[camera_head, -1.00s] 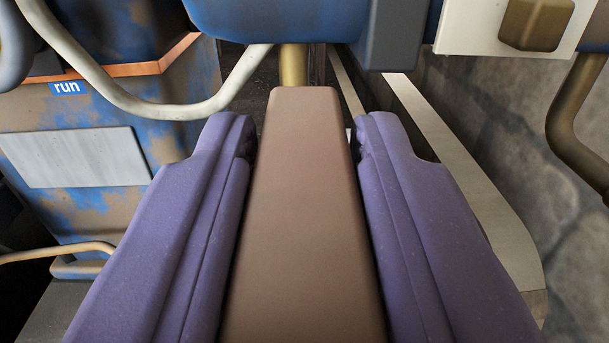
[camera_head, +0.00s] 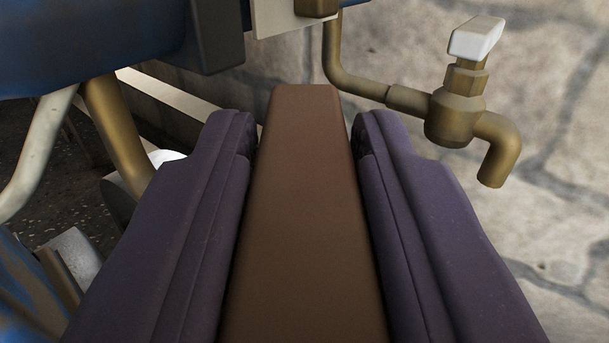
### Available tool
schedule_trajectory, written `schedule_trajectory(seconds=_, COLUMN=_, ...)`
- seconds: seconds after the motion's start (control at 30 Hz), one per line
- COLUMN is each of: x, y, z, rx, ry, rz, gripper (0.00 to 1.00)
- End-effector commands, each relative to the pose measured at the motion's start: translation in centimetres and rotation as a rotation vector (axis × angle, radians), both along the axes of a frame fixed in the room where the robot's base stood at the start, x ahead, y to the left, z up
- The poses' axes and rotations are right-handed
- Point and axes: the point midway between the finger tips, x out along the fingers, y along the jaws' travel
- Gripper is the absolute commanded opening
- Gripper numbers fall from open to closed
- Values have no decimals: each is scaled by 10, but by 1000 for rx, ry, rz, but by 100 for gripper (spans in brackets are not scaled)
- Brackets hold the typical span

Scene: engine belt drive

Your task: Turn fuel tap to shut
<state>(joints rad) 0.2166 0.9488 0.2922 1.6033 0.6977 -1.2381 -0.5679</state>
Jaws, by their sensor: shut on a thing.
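A brass tap (camera_head: 455,118) with a pale, blocky handle (camera_head: 476,38) shows at the upper right. Its pipe comes in from the left and its spout bends downward. My gripper (camera_head: 304,130) has two purple fingers shut on a long brown bar (camera_head: 305,230), which runs forward between them. The tap stands to the right of and beyond the fingertips, apart from them and from the bar. Nothing touches its handle. I cannot read any tap marking here.
A blue body with a dark grey block (camera_head: 216,40) hangs at the upper left. A thick brass pipe (camera_head: 116,130) and a pale pipe (camera_head: 38,155) descend at the left. A pale ledge (camera_head: 185,100) runs behind. A stone wall (camera_head: 560,230) backs the right side, with clear room below the tap.

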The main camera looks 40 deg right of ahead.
Motion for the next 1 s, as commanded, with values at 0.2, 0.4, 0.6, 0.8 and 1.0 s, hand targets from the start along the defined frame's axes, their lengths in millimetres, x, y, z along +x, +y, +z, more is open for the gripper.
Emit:
schedule_trajectory(seconds=0.2, x=2, y=3, z=1, rx=0, ry=-4, rz=-199, gripper=0)
schedule_trajectory(seconds=0.4, x=3, y=3, z=0, rx=2, ry=-2, rz=-376, gripper=0)
schedule_trajectory(seconds=0.6, x=3, y=2, z=-1, rx=2, ry=-3, rz=-519, gripper=0)
schedule_trajectory(seconds=0.8, x=3, y=2, z=0, rx=2, ry=-3, rz=-613, gripper=0)
schedule_trajectory(seconds=1.0, x=3, y=1, z=0, rx=2, ry=-2, rz=-662, gripper=0)
